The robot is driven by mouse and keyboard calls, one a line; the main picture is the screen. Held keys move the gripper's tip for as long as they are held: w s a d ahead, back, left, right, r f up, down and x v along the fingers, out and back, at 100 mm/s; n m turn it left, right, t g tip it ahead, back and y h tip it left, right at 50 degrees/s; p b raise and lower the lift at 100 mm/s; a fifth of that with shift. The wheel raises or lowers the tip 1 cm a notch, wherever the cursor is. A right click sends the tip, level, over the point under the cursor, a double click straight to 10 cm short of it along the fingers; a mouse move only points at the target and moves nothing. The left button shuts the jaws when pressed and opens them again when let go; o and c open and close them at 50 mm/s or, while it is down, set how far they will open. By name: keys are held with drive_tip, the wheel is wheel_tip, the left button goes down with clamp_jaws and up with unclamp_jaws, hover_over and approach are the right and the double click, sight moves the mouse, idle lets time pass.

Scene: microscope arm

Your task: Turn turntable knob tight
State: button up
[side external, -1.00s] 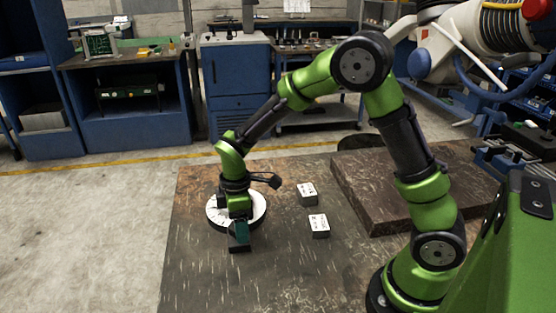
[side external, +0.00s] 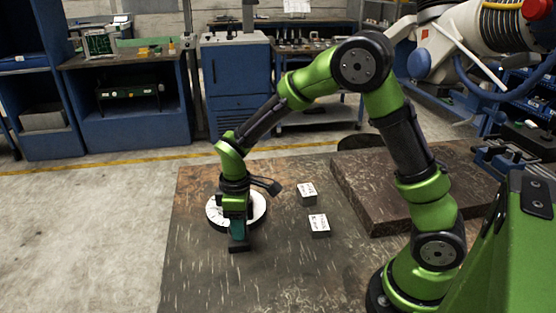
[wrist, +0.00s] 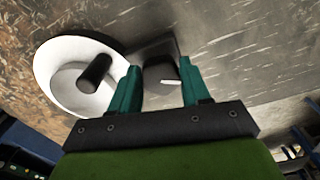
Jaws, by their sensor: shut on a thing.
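The turntable (side external: 214,211) is a round white disc on the table, partly hidden behind my gripper in the side view. In the wrist view the turntable (wrist: 62,52) lies to the left, with a dark post on it. A dark knob (wrist: 158,77) with a white mark is beside the disc, on a dark base. My gripper (wrist: 160,72) has its teal fingers on either side of this knob and is shut on it. In the side view my gripper (side external: 238,238) points down at the disc's near edge, and the knob is mostly hidden.
Two small blocks with white, marked tops (side external: 307,190) (side external: 319,222) stand right of the turntable. A thick dark slab (side external: 385,190) lies farther right. The table (side external: 215,285) is clear in front.

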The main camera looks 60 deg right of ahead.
drive_tip(key=m, duration=0.6)
drive_tip(key=shift+a+m, duration=0.15)
drive_tip(key=shift+m, duration=0.15)
drive_tip(key=m, duration=0.6)
drive_tip(key=shift+a, duration=0.15)
drive_tip(key=o, duration=1.1)
drive_tip(key=shift+c, duration=0.2)
wheel_tip(320, 180, up, 17)
